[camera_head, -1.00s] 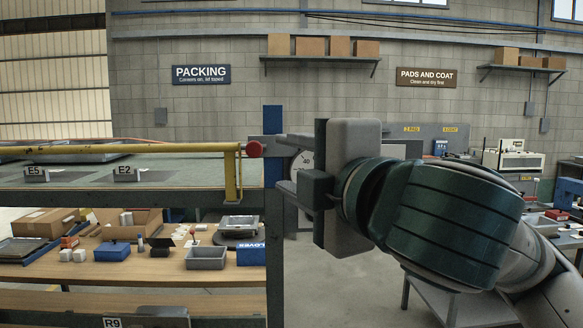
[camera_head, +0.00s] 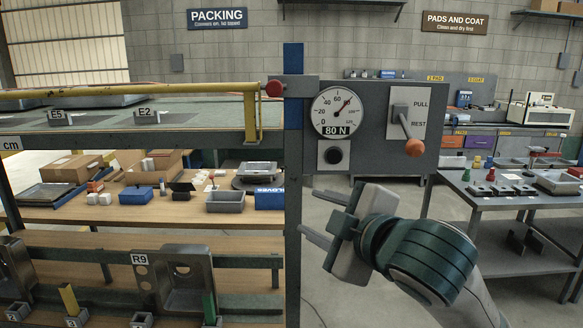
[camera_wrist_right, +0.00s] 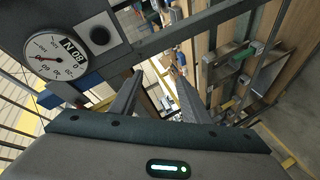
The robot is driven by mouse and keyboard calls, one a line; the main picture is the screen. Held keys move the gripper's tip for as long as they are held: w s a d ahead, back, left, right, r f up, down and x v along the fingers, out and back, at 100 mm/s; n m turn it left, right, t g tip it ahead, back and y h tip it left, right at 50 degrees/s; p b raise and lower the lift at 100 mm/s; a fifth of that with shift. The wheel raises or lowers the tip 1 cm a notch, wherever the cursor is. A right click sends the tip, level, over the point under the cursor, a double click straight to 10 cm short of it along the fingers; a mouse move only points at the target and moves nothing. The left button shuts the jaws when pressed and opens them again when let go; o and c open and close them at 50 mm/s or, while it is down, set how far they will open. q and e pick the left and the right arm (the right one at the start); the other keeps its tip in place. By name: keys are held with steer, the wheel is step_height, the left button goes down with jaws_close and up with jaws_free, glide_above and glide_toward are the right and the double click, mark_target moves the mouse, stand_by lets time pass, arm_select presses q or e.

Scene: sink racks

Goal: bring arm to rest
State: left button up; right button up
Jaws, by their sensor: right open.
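My right gripper (camera_head: 309,211) is open and empty, below the gauge panel and beside the blue and grey post (camera_head: 292,150). Its two fingers also show apart in the right wrist view (camera_wrist_right: 158,74). The grey panel (camera_head: 375,105) carries a round dial (camera_head: 338,108) labelled 80 N, its red needle pointing up and right. A lever with an orange knob (camera_head: 414,147) stands on a plate marked PULL above and REST below; it slants down and right, the knob beside and below REST. The gripper is clear of the lever. My left gripper is not in view.
Below are a wooden shelf (camera_head: 150,212) with boxes and a lower rack marked R9. A grey table (camera_head: 500,208) stands at right. Open floor lies between.

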steer(key=s+d+f+m+g+h, duration=0.1)
steer(key=s+d+f+m, duration=0.15)
steer(key=f, duration=0.75)
steer(key=s+d+f+m+g+h, duration=0.1)
steer(key=s+d+f+m+g, duration=0.15)
steer(key=f, duration=0.85)
steer(key=s+d+f+m+g+h, duration=0.1)
steer(key=s+d+f+m, duration=0.2)
steer(key=f, duration=0.7)
steer(key=s+d+f+m+g+h, duration=0.25)
steer(key=s+d+f, duration=0.25)
steer(key=s+f, duration=0.65)
steer(key=s+d+f+m+g+h, duration=0.1)
steer(key=s+d+f+m+g, duration=0.3)
steer(key=s+f, duration=0.75)
step_height(320, 180, down, 28)
steer(key=s+b, duration=0.3)
steer(key=s+d+f+b, duration=0.1)
steer(key=s+d+f, duration=0.1)
steer(key=s+f, duration=0.7)
steer(key=s+d+f+g+b, duration=0.1)
steer(key=s+d+f, duration=0.1)
steer(key=s+f, duration=0.7)
step_height(320, 180, down, 3)
steer(key=shift+f+g, duration=0.1)
steer(key=shift+g, duration=0.2)
